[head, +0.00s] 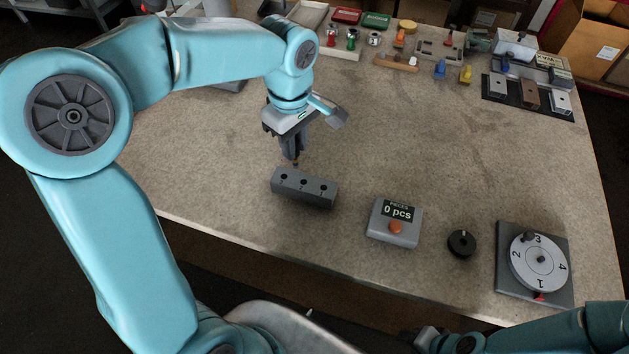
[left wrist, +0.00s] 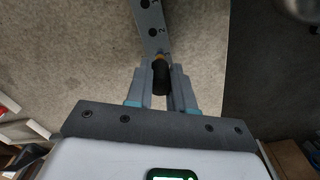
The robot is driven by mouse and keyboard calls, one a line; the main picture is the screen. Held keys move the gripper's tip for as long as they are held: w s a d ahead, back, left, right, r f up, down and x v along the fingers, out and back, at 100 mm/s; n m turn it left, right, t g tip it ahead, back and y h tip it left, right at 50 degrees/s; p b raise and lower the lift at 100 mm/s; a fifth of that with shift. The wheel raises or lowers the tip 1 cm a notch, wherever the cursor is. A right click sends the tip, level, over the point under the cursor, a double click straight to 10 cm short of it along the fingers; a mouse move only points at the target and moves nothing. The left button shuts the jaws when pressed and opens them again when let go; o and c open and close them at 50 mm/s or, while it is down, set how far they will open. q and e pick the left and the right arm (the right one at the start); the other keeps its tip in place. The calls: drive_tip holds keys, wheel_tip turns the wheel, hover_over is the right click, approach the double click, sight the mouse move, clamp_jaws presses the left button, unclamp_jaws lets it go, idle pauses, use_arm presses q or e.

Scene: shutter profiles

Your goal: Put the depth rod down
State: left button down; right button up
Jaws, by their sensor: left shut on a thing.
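My left gripper (head: 293,150) points down and is shut on the depth rod, just behind and above the grey block in the head view. The depth rod (left wrist: 160,76) shows in the left wrist view as a short dark piece with a yellowish band, between the fingers (left wrist: 160,88). In the head view only a small brownish tip shows below the fingers. The grey block (head: 304,188) has three dark holes in its top; part of it also shows in the left wrist view (left wrist: 148,18). I cannot tell whether the rod touches the block. My right gripper is not clearly seen.
A counter box (head: 395,223) reading "0 pcs", a black knob (head: 462,243) and a numbered dial (head: 540,262) stand along the front right. Trays and small coloured parts crowd the back, with a dark mat (head: 497,99) at the back right. The table's middle is clear.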

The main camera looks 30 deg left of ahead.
use_arm(q)
drive_tip(key=w+d+r+b, duration=0.25)
drive_tip(key=d+r, duration=0.35)
drive_tip(key=r, duration=0.4)
drive_tip(key=shift+m, duration=0.3)
drive_tip(key=f, duration=0.9)
drive_tip(key=f+b, duration=0.1)
drive_tip(key=f, duration=0.9)
drive_tip(key=shift+a+f, duration=0.2)
drive_tip(key=shift+f, duration=0.05)
